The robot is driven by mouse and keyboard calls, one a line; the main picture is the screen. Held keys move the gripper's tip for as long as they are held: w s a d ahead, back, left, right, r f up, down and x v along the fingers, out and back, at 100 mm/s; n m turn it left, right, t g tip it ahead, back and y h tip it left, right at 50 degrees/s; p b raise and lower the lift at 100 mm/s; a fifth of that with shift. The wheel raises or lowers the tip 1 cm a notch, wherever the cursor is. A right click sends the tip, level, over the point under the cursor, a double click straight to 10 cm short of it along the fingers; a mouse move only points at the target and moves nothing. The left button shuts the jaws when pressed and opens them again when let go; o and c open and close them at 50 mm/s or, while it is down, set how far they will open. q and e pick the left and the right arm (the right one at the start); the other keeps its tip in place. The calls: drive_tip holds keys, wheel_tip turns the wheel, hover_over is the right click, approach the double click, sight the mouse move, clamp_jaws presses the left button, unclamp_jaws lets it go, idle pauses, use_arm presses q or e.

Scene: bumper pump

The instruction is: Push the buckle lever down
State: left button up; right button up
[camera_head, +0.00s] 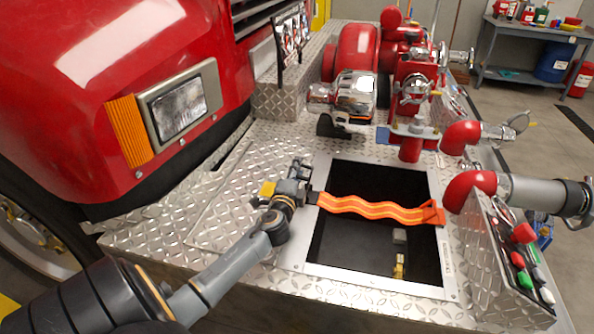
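An orange strap (375,208) with yellow stripes lies in waves across a dark rectangular opening in the bumper deck. Its right end has an orange loop at the opening's right rim. Its left end runs to a dark fitting (313,198) at the left rim, beside my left gripper. My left gripper (298,176) is low over the diamond plate at the strap's left end. It covers that area, so I cannot make out the buckle lever or whether the fingers touch it. The fingers are too small and dark to tell open from shut. My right gripper is not in view.
The opening (330,262) has a pale metal rim, with a small yellow fitting (399,265) inside. A red truck body (110,100) with a headlight stands at left. Red and chrome pump fittings (415,90) stand behind; a button panel (515,265) is at right.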

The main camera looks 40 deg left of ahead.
use_arm(q)
clamp_jaws()
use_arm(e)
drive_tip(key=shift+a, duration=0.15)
use_arm(q)
drive_tip(key=shift+r, duration=0.1)
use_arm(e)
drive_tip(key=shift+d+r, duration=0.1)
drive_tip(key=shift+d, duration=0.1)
